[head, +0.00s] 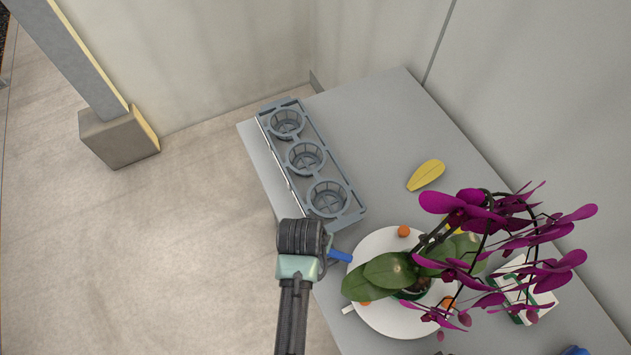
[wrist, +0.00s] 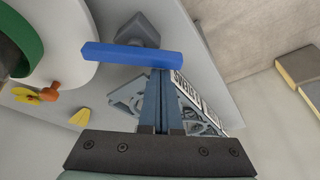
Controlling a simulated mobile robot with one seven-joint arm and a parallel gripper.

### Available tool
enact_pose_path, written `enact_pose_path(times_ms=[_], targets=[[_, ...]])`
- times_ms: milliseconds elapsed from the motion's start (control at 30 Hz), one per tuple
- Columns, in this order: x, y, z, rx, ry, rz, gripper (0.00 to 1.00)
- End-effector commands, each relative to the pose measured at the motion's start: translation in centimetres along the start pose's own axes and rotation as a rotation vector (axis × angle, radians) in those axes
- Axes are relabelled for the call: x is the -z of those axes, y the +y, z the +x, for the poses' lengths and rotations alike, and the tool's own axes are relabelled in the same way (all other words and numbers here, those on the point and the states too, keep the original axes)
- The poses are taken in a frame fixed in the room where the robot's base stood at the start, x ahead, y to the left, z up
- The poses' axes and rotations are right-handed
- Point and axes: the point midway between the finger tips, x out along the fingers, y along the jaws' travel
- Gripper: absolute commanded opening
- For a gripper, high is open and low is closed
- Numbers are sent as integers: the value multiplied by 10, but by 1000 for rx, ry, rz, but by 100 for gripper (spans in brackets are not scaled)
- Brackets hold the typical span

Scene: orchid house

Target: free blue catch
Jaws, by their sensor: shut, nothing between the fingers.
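The blue catch (head: 339,256) is a short blue bar between my gripper and the white round plate in the head view. In the wrist view the blue catch (wrist: 125,55) lies crosswise beside a grey faceted knob (wrist: 140,28). My gripper (wrist: 161,72) is shut and empty, its fingertips right at the bar's edge near its right end. I cannot tell whether they touch. In the head view my arm hides the fingers. The white plate (head: 377,245) carries a purple orchid (head: 470,210) and small orange pieces (head: 404,231).
A grey rack with three basket cups (head: 306,157) stands on the grey table (head: 375,115) above my gripper. A yellow leaf-shaped piece (head: 426,175) lies on the table. A white and green box (head: 541,299) is partly behind the orchid blooms.

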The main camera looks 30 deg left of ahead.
Motion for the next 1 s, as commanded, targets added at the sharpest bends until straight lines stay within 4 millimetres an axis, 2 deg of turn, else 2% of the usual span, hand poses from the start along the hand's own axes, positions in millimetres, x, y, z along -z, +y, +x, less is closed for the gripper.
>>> enact_pose_path(times_ms=[700, 1000], targets=[[-5, -2, -2, 43, -4, -120, 0], [-10, -2, -6, 96, -4, -270, 0]])
